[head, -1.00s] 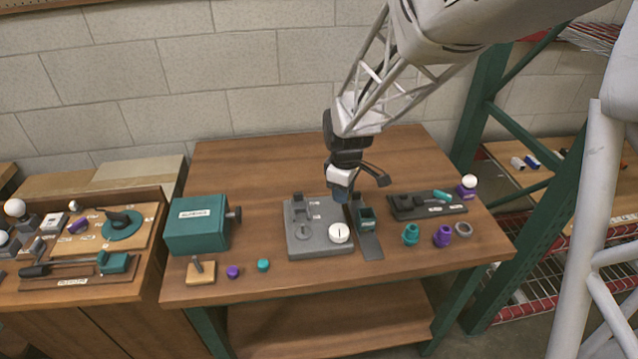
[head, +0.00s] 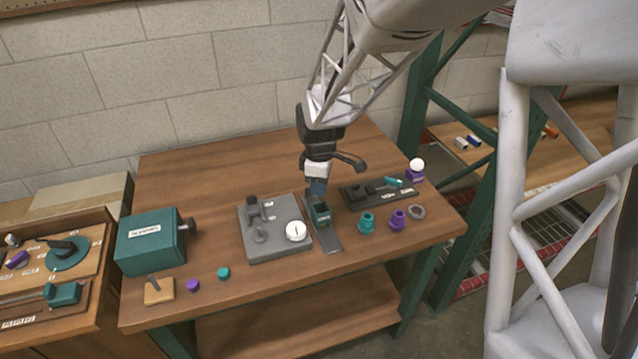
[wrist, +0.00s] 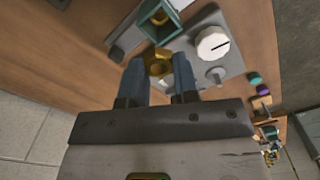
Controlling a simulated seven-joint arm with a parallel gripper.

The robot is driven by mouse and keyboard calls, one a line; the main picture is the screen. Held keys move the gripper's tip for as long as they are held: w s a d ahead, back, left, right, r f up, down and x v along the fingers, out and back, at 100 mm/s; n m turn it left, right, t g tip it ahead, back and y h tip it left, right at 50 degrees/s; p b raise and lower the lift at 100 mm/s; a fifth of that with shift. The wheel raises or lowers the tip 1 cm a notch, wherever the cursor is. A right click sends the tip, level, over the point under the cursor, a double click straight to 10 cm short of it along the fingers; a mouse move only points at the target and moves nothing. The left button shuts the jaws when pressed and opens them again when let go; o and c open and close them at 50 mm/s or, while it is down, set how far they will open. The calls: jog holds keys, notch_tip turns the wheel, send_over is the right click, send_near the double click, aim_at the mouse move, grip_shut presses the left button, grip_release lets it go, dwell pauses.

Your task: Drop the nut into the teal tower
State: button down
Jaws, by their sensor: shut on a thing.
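The brass nut (wrist: 158,63) is between my fingertips in the wrist view. My gripper (wrist: 159,80) is shut on it, and the fingers hide parts of its sides. The teal tower (wrist: 162,22) is an open-topped square box just beyond the nut in that view. In the head view the tower (head: 321,214) stands on a dark grey plate, and my gripper (head: 317,188) is just above and behind it. The nut cannot be made out in the head view.
A grey fixture block (head: 275,245) with a white dial (head: 296,230) stands left of the tower. A dark tool tray (head: 362,197), teal part (head: 367,222), purple part (head: 398,220) and grey ring (head: 417,211) are to the right.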

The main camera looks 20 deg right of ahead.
jog(key=shift+f, duration=0.2)
jog(key=shift+f, duration=1.8)
jog(key=shift+f, duration=0.9)
dwell(1.5)
dwell(0.3)
jog(key=c, duration=0.8)
grip_release()
jog(key=shift+r, duration=0.2)
jog(key=shift+r, duration=2.3)
jog(key=shift+r, duration=0.1)
